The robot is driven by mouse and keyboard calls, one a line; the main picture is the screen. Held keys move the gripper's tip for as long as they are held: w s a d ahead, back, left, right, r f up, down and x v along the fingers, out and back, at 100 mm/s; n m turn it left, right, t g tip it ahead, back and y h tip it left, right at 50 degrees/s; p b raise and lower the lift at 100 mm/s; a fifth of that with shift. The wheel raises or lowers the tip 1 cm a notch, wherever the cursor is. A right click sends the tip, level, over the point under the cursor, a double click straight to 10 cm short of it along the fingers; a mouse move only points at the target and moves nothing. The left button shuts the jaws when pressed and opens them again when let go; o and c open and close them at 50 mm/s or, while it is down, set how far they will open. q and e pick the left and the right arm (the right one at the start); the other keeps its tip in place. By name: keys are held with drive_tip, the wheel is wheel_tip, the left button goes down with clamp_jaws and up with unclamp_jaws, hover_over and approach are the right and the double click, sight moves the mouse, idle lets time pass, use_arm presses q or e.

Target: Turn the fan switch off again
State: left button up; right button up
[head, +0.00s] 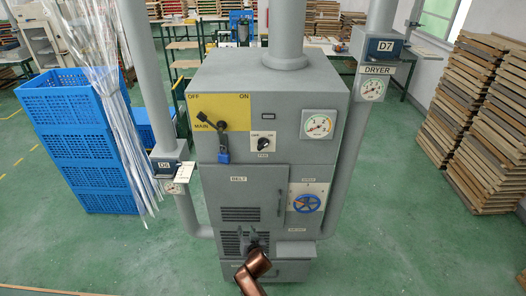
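The fan switch (263,144) is a small black knob on a white plate marked FAN, on the upper front of the grey dryer cabinet (218,178). Its knob looks tilted, but its setting marks are too small to read. My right gripper (255,240) is dark and small, at the end of a copper-coloured arm link that comes up from the bottom. It is in front of the cabinet's lower panel, well below the fan switch and apart from it. Whether its fingers are open or shut cannot be made out. My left gripper does not show.
A MAIN lever (211,124) with a blue padlock (223,157) is left of the switch. Grey pipes flank the cabinet. Blue crates (75,135) stand left, stacked wooden trays (472,95) right.

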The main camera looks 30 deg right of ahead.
wheel_tip(320, 180, up, 20)
drive_tip(key=w+d+m+t+h+p, duration=0.1)
drive_tip(key=w+d+m+t+h, duration=0.1)
drive_tip(key=w+d+m, duration=0.15)
drive_tip(key=m+t+h+p, duration=0.1)
drive_tip(key=m+h, duration=0.3)
drive_tip(key=m, duration=0.2)
approach(263, 147)
drive_tip(key=x, duration=0.2)
drive_tip(key=p+x, duration=0.1)
drive_tip(key=x, duration=0.6)
drive_tip(key=shift+w+d+p, duration=0.15)
drive_tip(key=shift+w+p, duration=0.2)
clamp_jaws()
